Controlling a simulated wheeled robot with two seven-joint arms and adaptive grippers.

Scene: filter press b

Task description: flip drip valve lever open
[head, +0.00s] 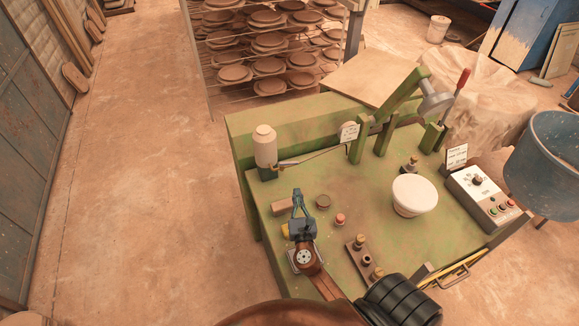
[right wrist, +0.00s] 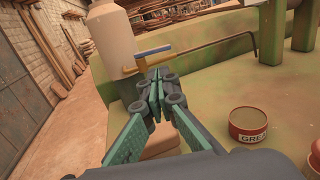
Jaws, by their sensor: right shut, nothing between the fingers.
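The drip bottle (head: 264,143), pale with a dark lower part, stands at the left back corner of the green press table. It also shows in the right wrist view (right wrist: 112,42). A small brass valve (head: 282,164) sits beside it, with a thin tube running right. In the right wrist view the valve's blue lever (right wrist: 154,50) lies crosswise just beyond my fingertips; whether they touch it I cannot tell. My right gripper (head: 297,194) is shut and empty, pointing at the valve; its fingers also show in the right wrist view (right wrist: 156,84). My left gripper is not in view.
On the green table (head: 375,240) are a grease tin (head: 323,201), a red knob (head: 340,219), a white bowl (head: 414,194) and a control box (head: 484,200). A tan block (right wrist: 152,145) lies beneath my right gripper. The press arm (head: 402,94) rises at the back.

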